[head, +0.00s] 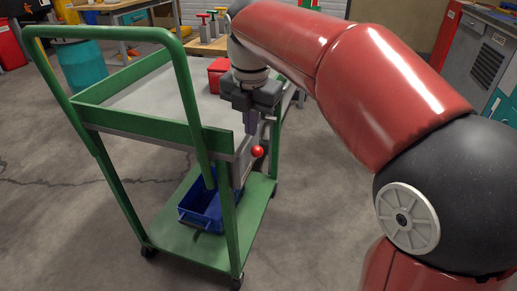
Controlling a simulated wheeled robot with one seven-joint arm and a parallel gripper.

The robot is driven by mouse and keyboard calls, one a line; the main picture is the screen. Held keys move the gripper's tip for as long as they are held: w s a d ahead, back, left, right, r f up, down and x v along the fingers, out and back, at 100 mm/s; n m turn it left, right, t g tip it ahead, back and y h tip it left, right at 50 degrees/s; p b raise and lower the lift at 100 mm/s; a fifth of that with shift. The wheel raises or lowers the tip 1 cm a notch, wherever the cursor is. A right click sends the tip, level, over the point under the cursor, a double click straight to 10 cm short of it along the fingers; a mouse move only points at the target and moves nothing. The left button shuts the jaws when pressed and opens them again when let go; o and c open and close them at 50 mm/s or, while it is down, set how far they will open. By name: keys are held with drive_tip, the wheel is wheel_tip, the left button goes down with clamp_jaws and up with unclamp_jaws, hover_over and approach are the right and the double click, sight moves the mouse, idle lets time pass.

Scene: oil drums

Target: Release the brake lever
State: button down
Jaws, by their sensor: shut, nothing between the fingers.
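The brake lever's red ball knob (257,152) shows at the near right corner of the green cart (218,141). The lever's shaft is thin and hard to make out beside the cart's grey side plate. My gripper (251,130) points down just above and slightly left of the knob, beside the cart's edge. Its fingers are shut with nothing between them. I cannot tell whether the fingertips touch the lever. My red and black arm covers the right side of the view.
A red box (218,72) sits on the cart's top tray, partly behind my gripper. A blue bin (204,208) rests on the lower shelf. The cart's tall green handle (104,31) rises at the left. A teal drum (81,66) stands behind. Floor in front is clear.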

sight(260, 151)
idle(0.3)
wheel_tip(260, 151, down, 10)
drive_tip(key=w+b, duration=0.1)
drive_tip(key=shift+w+b, duration=0.2)
drive_tip(key=shift+b, duration=0.15)
drive_tip(key=shift+a+r, duration=0.1)
drive_tip(key=shift+r, duration=0.05)
